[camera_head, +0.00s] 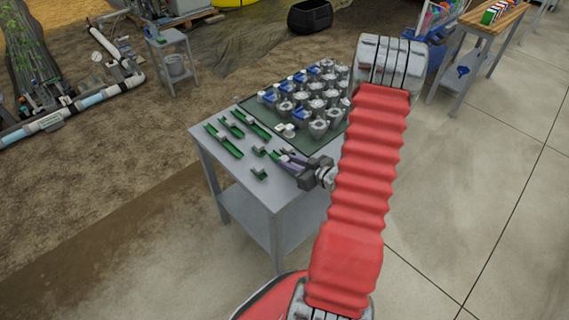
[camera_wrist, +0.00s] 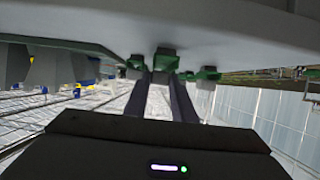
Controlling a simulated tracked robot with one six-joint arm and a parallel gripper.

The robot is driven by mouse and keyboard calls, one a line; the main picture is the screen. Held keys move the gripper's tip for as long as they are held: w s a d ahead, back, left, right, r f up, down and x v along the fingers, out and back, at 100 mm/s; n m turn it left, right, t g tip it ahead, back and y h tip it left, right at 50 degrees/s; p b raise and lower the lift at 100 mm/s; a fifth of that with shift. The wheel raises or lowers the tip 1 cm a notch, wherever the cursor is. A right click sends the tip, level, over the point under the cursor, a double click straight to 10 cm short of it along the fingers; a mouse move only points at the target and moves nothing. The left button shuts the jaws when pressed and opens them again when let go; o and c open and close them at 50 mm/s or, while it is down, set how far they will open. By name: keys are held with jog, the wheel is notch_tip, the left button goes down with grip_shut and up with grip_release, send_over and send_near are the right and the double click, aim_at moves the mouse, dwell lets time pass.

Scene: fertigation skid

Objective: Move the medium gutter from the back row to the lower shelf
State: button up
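Several green gutters lie on the grey table in the head view. A back row on the left has one long gutter (camera_head: 224,144), a shorter one (camera_head: 231,128) and another long one (camera_head: 252,124); I cannot tell for certain which is the medium one. Shorter green pieces (camera_head: 259,174) lie nearer the front. My gripper (camera_head: 282,157) is low over the table's front part, beside these pieces. In the wrist view its fingers (camera_wrist: 165,78) are apart, with a green piece (camera_wrist: 165,59) at the tips. The lower shelf (camera_head: 243,215) is under the tabletop and looks bare.
A dark green mat with several grey and blue-topped pots (camera_head: 315,98) fills the table's right part. My red arm hides the table's right edge. A small grey stand (camera_head: 172,58) and white pipes (camera_head: 93,97) are farther left.

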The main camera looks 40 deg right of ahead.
grip_shut()
jog(key=shift+r, duration=0.2)
notch_tip(320, 180, up, 10)
jog(key=shift+f, duration=0.2)
dwell(0.5)
dwell(0.5)
